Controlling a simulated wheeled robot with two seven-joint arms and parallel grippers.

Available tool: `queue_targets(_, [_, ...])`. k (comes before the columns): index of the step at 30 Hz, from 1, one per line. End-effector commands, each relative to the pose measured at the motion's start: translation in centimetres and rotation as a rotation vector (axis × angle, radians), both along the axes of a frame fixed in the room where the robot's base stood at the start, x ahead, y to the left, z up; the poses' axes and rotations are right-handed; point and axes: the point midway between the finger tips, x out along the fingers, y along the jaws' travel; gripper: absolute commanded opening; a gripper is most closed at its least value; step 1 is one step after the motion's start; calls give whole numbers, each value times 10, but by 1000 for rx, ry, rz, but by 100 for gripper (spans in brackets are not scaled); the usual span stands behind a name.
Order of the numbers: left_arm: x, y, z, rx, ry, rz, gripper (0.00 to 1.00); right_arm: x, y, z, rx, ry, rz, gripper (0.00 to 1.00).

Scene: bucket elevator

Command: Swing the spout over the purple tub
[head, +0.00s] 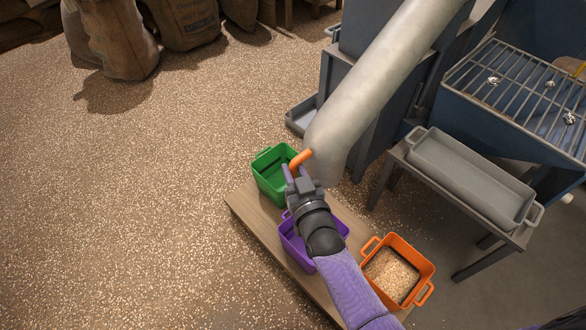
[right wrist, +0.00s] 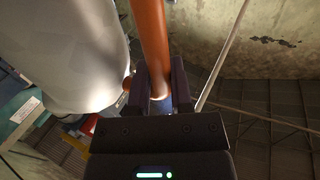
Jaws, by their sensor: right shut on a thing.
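The grey spout (head: 375,85) slants down from the upper right. Its lower end is beside the green tub (head: 268,185), and its mouth is hidden. An orange handle (head: 300,159) sticks out from the spout's lower end. My right gripper (head: 296,171) is shut on this handle. In the right wrist view the orange handle (right wrist: 149,40) runs between the fingers, with the pale spout (right wrist: 65,55) to its left. The purple tub (head: 293,251) stands nearer to me than the spout end, partly hidden under my right arm. My left gripper is not in view.
An orange tub (head: 410,257) with grain in it stands right of the purple tub. The tubs stand on a wooden board (head: 246,212). A grey tray (head: 465,180) on a stand and a machine with a grate (head: 520,85) are at the right. Sacks (head: 120,40) stand at the back left.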

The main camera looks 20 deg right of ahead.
Motion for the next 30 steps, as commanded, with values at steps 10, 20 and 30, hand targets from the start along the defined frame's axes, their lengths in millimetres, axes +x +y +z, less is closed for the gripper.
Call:
queue_targets(10, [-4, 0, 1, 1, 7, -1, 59, 0, -1, 0, -1, 0, -1, 56])
queue_targets(20, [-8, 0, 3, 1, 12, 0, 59, -2, 0, 1, 0, 0, -1, 59])
queue_targets(30, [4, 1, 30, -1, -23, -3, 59, -71, -5, 4, -2, 2, -1, 59])
